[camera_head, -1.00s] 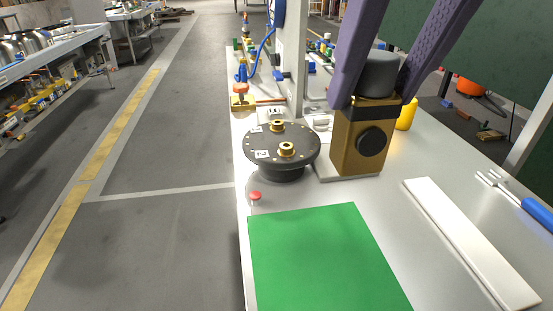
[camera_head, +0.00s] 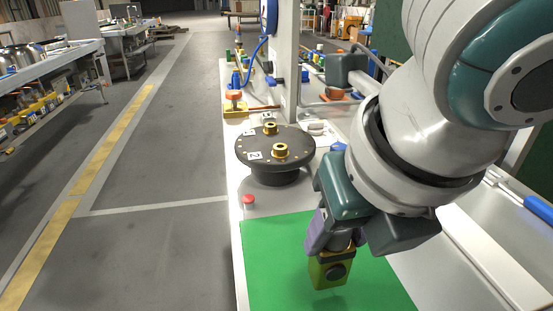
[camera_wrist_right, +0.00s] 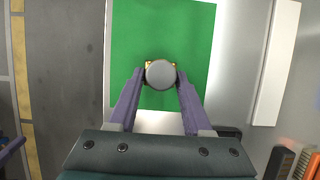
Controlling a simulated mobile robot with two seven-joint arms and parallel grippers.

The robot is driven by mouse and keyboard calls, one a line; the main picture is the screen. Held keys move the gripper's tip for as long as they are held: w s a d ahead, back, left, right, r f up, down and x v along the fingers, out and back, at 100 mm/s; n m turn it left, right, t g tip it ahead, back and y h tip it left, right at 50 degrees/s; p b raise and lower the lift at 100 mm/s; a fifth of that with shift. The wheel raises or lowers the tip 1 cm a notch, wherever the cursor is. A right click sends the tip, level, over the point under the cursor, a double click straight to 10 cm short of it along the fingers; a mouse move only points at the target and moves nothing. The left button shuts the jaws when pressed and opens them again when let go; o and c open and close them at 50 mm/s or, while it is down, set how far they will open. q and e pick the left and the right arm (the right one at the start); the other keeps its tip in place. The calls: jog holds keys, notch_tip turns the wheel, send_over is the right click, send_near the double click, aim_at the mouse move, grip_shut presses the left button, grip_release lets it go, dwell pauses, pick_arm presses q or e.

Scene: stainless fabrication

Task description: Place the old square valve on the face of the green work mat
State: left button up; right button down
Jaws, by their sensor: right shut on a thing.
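The old square valve (camera_head: 329,271) is a brass-coloured block with a black round port on its front. My right gripper (camera_head: 334,242) is shut on its upper part with purple fingers, upright over the green work mat (camera_head: 275,260). In the right wrist view, its grey round cap (camera_wrist_right: 160,74) shows between the fingertips of my right gripper (camera_wrist_right: 160,80), with the mat (camera_wrist_right: 185,30) around it. I cannot tell whether its base touches the mat. At the wrist view's left edge, a purple piece looks like part of my left gripper (camera_wrist_right: 11,147); its jaws do not show.
A black round turntable (camera_head: 275,146) with brass fittings stands behind the mat. A red button (camera_head: 248,200) is near the bench's left edge. A white bar (camera_wrist_right: 273,65) lies right of the mat. The mat's left side is bare.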

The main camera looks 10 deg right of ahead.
notch_tip(320, 180, down, 2)
jog(key=shift+f, duration=0.1)
jog(key=shift+c, duration=1.7)
grip_release()
jog(key=p+v, duration=0.3)
jog(key=v, duration=0.9)
